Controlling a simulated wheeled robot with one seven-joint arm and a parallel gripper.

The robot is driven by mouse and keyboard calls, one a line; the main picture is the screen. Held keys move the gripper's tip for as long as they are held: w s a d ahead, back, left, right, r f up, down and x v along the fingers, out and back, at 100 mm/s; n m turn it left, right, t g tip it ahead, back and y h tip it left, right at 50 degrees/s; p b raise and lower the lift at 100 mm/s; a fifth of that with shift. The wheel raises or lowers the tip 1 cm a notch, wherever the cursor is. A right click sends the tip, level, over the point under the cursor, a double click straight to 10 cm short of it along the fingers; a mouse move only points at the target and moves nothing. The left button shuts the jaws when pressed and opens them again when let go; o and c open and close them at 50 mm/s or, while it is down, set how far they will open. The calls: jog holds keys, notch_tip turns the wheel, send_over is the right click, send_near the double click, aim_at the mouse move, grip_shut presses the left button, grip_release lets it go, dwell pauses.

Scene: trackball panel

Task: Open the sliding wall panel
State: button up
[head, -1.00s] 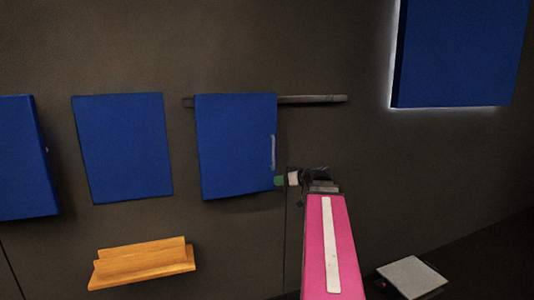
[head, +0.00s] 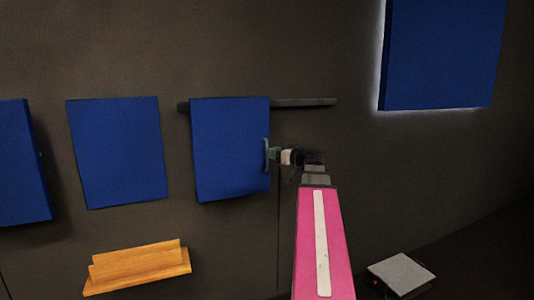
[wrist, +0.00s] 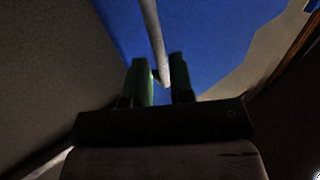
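The sliding panel (head: 225,150) is a blue board on the dark wall, hanging at a dark horizontal rail (head: 305,102) that sticks out mostly to its right. A slim upright handle (head: 265,150) is at the panel's right edge. My gripper (head: 270,154) is at the handle's height, reaching it from the right. In the wrist view, the pale handle bar (wrist: 153,35) runs down between the two green fingers of my gripper (wrist: 161,72). The fingers are apart, with a narrow gap around the bar's end. Whether either finger touches the bar is unclear.
Other blue panels hang to the left (head: 115,150), at the far left edge (head: 22,160), and at the upper right with a glowing edge (head: 440,50). A wooden shelf (head: 138,266) juts out below. A pale box (head: 400,272) is low at right. Wall right of the sliding panel is clear.

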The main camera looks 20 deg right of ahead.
aim_at(267, 169)
jog(key=shift+x, duration=1.55)
grip_shut()
jog(key=w+d, duration=0.1)
jog(key=d, duration=3.3)
jog(key=shift+d, duration=0.15)
jog(key=shift+w, duration=0.1)
grip_release()
